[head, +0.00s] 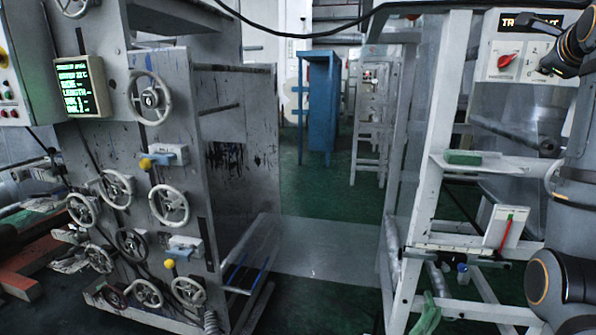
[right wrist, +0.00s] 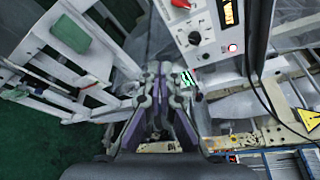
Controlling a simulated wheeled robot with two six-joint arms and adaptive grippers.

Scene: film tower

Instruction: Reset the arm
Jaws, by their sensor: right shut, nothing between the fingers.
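My right arm comes in at the right edge of the head view, and its dark gripper (head: 549,66) is at the upper right, in front of or beside the white control box (head: 505,60) with a red knob. In the right wrist view my right gripper (right wrist: 166,72) is shut and empty, its fingers pointing away toward the machine frame. The control box with the red knob also shows there at the upper right (right wrist: 200,38). I cannot tell whether the gripper touches the box. My left gripper is not in view.
A grey machine with several handwheels (head: 150,97) and a green-text screen (head: 82,86) stands on the left. A white frame (head: 425,190) holds a green block (head: 462,157). A blue stand (head: 318,108) is farther back. The green floor (head: 335,190) between the machines is clear.

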